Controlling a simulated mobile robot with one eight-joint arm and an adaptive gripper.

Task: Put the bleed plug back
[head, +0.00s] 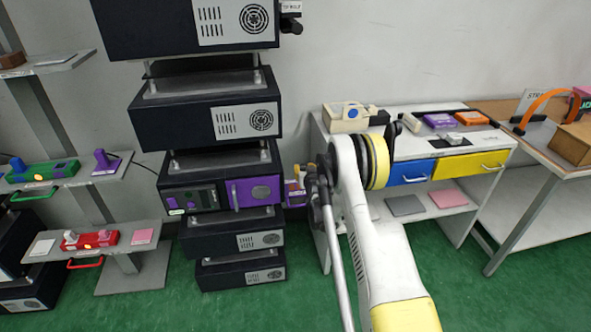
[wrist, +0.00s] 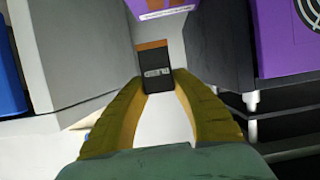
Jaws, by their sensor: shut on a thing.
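My gripper (wrist: 158,82) shows in the wrist view as two yellow fingers reaching forward. They are closed around a dark block with a brown-orange end and a small white label (wrist: 156,70); the label is too small to read. This block may be the bleed plug; I cannot tell for sure. Just beyond it is a purple part with a white label strip (wrist: 165,12). In the head view my gripper (head: 300,174) is small and partly hidden by my arm, close to the right side of the dark stack, by a purple piece (head: 295,196).
A dark stack of units (head: 228,164) with a purple panel (head: 253,191) stands to the left of my gripper. A white bench (head: 400,140) with blue and yellow drawers stands to the right. Shelves with green (head: 40,174) and red (head: 88,241) fixtures are at far left.

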